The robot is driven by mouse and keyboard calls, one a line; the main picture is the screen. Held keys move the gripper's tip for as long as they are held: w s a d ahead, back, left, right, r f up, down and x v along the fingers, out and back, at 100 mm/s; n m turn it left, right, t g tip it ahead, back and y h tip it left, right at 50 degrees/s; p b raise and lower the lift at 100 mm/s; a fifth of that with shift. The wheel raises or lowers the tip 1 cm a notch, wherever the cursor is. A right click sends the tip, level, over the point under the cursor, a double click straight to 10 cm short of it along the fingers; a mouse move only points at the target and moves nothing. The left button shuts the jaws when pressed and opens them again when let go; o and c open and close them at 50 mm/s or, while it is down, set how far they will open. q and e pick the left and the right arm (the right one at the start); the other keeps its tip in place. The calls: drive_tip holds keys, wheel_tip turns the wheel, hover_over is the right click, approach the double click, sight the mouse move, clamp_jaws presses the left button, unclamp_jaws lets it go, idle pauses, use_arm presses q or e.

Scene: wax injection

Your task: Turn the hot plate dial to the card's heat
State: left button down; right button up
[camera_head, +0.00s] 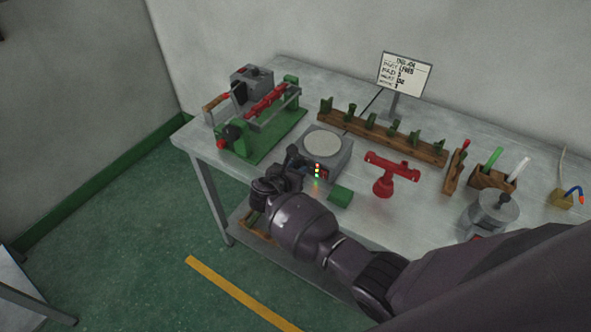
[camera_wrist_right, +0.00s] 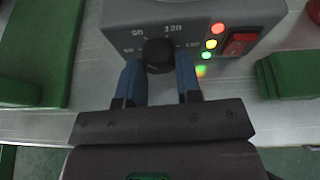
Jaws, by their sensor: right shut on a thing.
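The hot plate (camera_head: 326,151) is a grey box with a round pale top, standing near the front edge of the table. In the right wrist view its front panel (camera_wrist_right: 120,14) shows a black dial (camera_wrist_right: 158,55) with the marks 90, 120 and 150 readable around it. My right gripper (camera_wrist_right: 160,75) has its two blue fingers on either side of the dial, shut on it. The card (camera_head: 404,75) stands on a post at the back; its printed lines are too small to read surely. My left gripper is not in view.
Red, amber and green lights and a red switch (camera_wrist_right: 238,44) sit right of the dial. A green block (camera_head: 340,195) lies on the table beside my right gripper. A red clamp-like tool (camera_head: 386,174) stands farther right. A green-based machine (camera_head: 262,140) is at the left.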

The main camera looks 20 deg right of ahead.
drive_tip(key=shift+m+t+y, duration=0.4)
drive_tip(key=shift+m+t, duration=0.2)
drive_tip(key=shift+m, duration=0.6)
drive_tip(key=shift+m+t+y+b, duration=0.3)
drive_tip(key=shift+m+t+b, duration=0.3)
drive_tip(key=shift+m, duration=0.3)
drive_tip(key=o, duration=0.9)
drive_tip(key=shift+s, duration=0.15)
drive_tip(key=v, duration=1)
drive_tip(key=shift+s+a+r, duration=0.1)
drive_tip(key=shift+s+a, duration=0.05)
drive_tip(key=shift+s, duration=0.1)
drive_tip(key=shift+o, duration=0.2)
